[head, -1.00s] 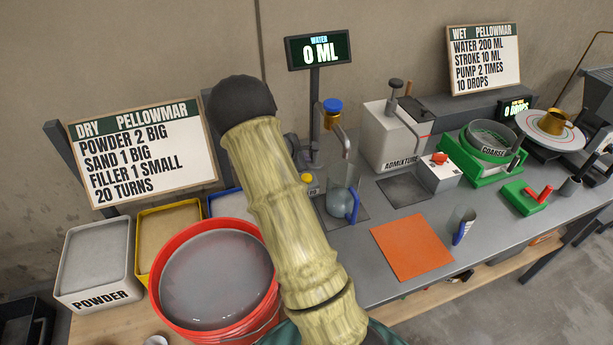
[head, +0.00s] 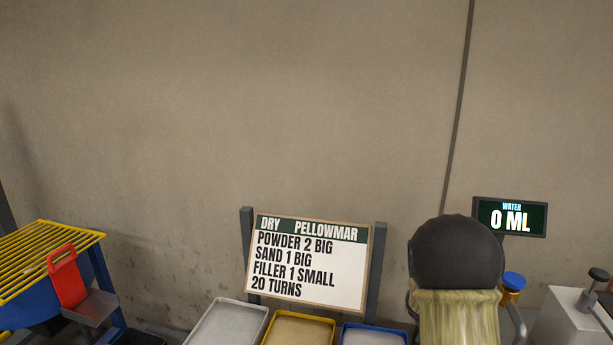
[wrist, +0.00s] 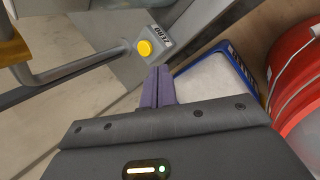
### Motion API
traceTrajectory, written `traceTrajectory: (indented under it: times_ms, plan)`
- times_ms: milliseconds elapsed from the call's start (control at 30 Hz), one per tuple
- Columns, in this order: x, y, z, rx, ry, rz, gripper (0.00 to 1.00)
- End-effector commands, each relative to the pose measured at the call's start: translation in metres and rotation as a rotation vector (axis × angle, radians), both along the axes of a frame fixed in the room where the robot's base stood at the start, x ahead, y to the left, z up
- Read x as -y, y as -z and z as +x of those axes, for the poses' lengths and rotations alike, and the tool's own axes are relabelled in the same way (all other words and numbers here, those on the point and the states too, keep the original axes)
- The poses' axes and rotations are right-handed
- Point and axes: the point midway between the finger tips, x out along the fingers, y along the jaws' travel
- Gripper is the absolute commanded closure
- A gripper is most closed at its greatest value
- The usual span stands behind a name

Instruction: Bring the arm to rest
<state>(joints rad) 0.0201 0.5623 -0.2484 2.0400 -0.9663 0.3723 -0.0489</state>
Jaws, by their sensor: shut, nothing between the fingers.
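My arm stands at the lower right of the head view, showing as a pale ridged link with a dark rounded top. My gripper (wrist: 158,88) shows in the wrist view, its two purple fingers together with nothing between them. It hangs close to the grey zero plate with a yellow button (wrist: 145,48) and next to the blue-rimmed tray (wrist: 215,72). The fingertips appear apart from both, though the exact gap is hard to tell. The gripper is out of sight in the head view.
The red bucket (wrist: 298,75) is at the right of the wrist view. In the head view are the dry recipe board (head: 308,262), the powder tray (head: 228,328), the yellow tray (head: 298,330), the water display (head: 510,217) at 0 ML, and a yellow-grated blue stand (head: 45,260) at left.

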Motion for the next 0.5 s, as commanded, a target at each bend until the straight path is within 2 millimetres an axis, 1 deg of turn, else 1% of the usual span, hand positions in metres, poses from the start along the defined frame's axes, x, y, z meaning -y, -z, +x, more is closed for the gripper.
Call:
traceTrajectory:
  times_ms: [33,167,200,267,300,367,400,500]
  plan:
    - [-0.018,-0.009,-0.014,0.029,0.054,0.062,1.0]
    - [-0.064,-0.023,-0.051,0.087,0.2,0.219,1.0]
    - [-0.078,-0.028,-0.063,0.101,0.242,0.265,1.0]
    - [-0.098,-0.034,-0.081,0.122,0.307,0.332,1.0]
    - [-0.111,-0.039,-0.093,0.134,0.349,0.376,1.0]
    - [-0.13,-0.044,-0.112,0.149,0.412,0.44,1.0]
    - [-0.142,-0.048,-0.124,0.158,0.453,0.48,1.0]
    - [-0.167,-0.054,-0.152,0.174,0.544,0.564,1.0]
